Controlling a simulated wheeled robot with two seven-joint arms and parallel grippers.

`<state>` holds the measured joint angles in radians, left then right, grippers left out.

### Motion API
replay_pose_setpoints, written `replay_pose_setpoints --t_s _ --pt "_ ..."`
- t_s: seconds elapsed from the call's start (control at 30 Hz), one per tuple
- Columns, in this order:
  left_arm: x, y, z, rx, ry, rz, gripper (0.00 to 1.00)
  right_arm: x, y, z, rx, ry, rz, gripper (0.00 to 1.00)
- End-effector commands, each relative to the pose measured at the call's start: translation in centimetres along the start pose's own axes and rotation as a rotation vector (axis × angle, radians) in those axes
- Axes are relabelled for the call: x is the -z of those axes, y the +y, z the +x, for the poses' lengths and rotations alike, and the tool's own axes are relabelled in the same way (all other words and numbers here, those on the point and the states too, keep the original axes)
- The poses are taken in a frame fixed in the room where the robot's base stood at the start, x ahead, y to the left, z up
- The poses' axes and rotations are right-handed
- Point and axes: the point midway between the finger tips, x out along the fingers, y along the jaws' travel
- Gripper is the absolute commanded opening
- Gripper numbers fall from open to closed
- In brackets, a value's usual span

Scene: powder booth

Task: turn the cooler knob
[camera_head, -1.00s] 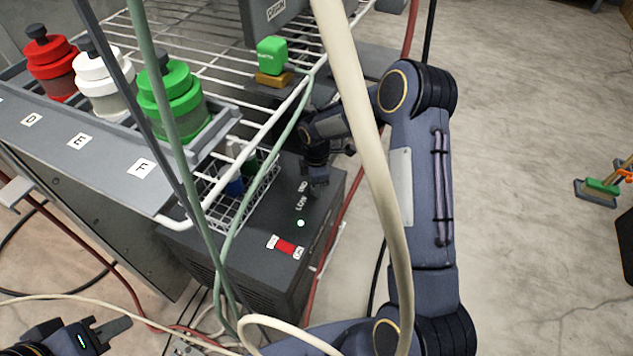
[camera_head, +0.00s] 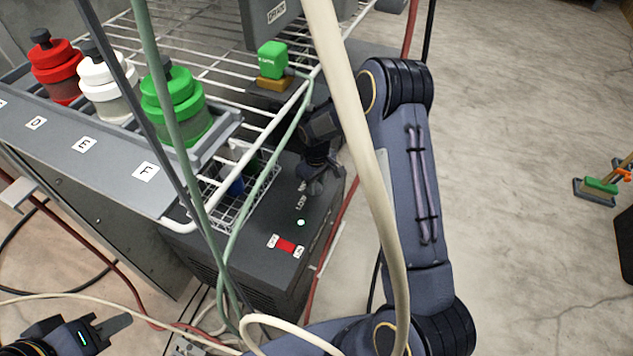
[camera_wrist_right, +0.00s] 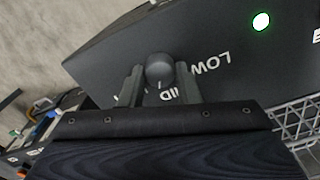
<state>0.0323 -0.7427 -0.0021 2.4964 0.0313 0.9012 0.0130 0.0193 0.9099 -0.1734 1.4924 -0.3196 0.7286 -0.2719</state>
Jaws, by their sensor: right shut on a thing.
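The cooler (camera_head: 262,262) is a dark box under the wire shelf. Its top carries a green light (camera_head: 301,222), a red switch (camera_head: 286,246) and white LOW and MID lettering. In the right wrist view the round dark knob (camera_wrist_right: 160,69) sits between the fingers of my right gripper (camera_wrist_right: 160,85), which is shut on it; the LOW label (camera_wrist_right: 211,62) lies beside it. In the head view my right gripper (camera_head: 318,185) is over the cooler top and hides the knob. My left gripper (camera_head: 108,330) is at the lower left, away from the cooler, with its fingers apart and nothing between them.
A wire basket (camera_head: 232,215) with bottles hangs close left of my right gripper. The wire shelf (camera_head: 215,62) and a rack of red, white and green jars (camera_head: 180,105) are above. Pale and green hoses cross in front.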

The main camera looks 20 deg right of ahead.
Motion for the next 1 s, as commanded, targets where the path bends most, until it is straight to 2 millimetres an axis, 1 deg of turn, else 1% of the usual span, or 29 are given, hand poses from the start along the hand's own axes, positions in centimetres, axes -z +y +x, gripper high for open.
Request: replay_pose_setpoints --t_s 0.2,0.5,0.73,1.0 --pt "0.14 0.12 -0.27 0.000 0.000 0.000 0.32 0.09 -0.02 -0.11 -0.001 0.002 0.200 0.07" --pt "0.28 0.25 -0.55 0.000 0.000 0.000 0.32 0.08 -0.01 -0.10 -0.001 0.002 0.429 0.07" --pt "0.34 0.31 -0.68 0.000 0.000 0.000 0.32 0.08 -0.01 -0.07 0.000 0.002 0.536 0.07" --pt "0.37 0.33 -0.72 0.000 0.000 0.000 0.32 0.07 0.04 -0.04 -0.001 0.003 0.587 0.07"
